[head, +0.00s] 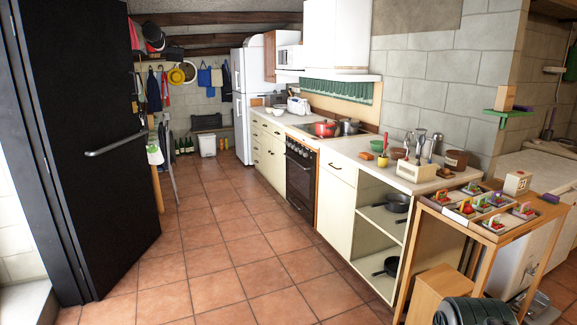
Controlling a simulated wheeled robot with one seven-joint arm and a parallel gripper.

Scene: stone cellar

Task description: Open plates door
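No plates show, so I cannot tell which door is the plates door. A cream cabinet door (335,210) below a drawer (339,173) is shut, left of open shelves that hold dark pans (398,203). Cream drawer and cabinet fronts (268,146) farther back, beyond the oven, also look shut. A wooden wall-cabinet door (270,57) hangs near the fridge; whether it is shut is too small to tell. My gripper is not in view.
A black door (85,130) with a bar handle (115,143) stands at the left. The tiled floor (215,240) is clear along the counter. A black oven (300,177) is set in the counter. A wooden table (500,235) with small colourful items stands at the right front.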

